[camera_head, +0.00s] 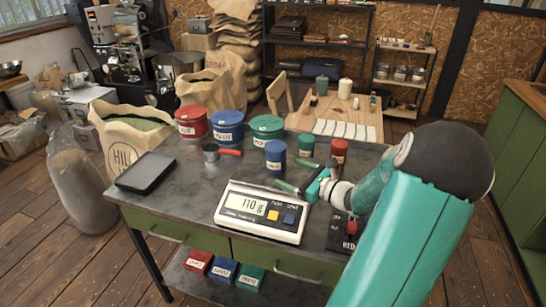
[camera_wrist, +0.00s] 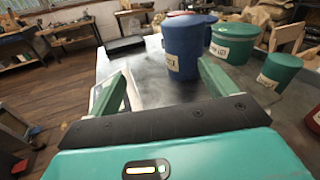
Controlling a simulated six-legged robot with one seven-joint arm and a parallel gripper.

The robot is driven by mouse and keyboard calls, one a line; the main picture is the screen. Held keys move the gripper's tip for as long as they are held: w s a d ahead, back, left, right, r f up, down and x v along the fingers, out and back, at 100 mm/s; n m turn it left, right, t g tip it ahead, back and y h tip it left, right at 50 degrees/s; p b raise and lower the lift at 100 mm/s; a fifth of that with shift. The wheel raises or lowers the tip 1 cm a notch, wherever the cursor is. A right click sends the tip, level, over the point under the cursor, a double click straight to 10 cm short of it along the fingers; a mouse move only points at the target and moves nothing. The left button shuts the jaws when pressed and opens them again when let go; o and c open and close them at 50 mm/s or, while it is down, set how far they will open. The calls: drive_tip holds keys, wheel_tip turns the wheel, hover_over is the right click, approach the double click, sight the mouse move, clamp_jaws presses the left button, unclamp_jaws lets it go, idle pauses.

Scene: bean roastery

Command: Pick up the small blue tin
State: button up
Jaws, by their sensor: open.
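The small blue tin (camera_head: 276,158) stands upright on the dark tabletop, behind the scale and in front of the large green tin. In the wrist view it (camera_wrist: 183,48) stands ahead of my gripper, a pale label low on its side. My gripper (camera_head: 297,176) is low over the table, just in front and to the right of the tin. In the wrist view its two green fingers (camera_wrist: 165,85) are spread wide and empty. The tin shows beyond the fingertips, roughly between them and nearer the right one.
A small green tin (camera_head: 306,146) and a small red tin (camera_head: 339,151) stand to the right. Large red (camera_head: 192,122), blue (camera_head: 228,127) and green (camera_head: 267,128) tins stand behind. A scale (camera_head: 262,212) sits in front; a red-handled scoop (camera_head: 216,153) lies left.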

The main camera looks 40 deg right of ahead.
sight(272, 153)
drive_tip(key=d+m+h, duration=0.1)
drive_tip(key=s+d+m, duration=0.1)
drive_tip(key=d, duration=0.1)
drive_tip(key=shift+s+d+f+t+h, duration=0.1)
drive_tip(key=shift+s+f+t+h, duration=0.05)
drive_tip(key=shift+t+h, duration=0.2)
drive_tip(key=w, duration=1.3)
drive_tip(key=shift+w, duration=0.35)
drive_tip(key=c, duration=1.2)
drive_tip(key=shift+r, duration=0.2)
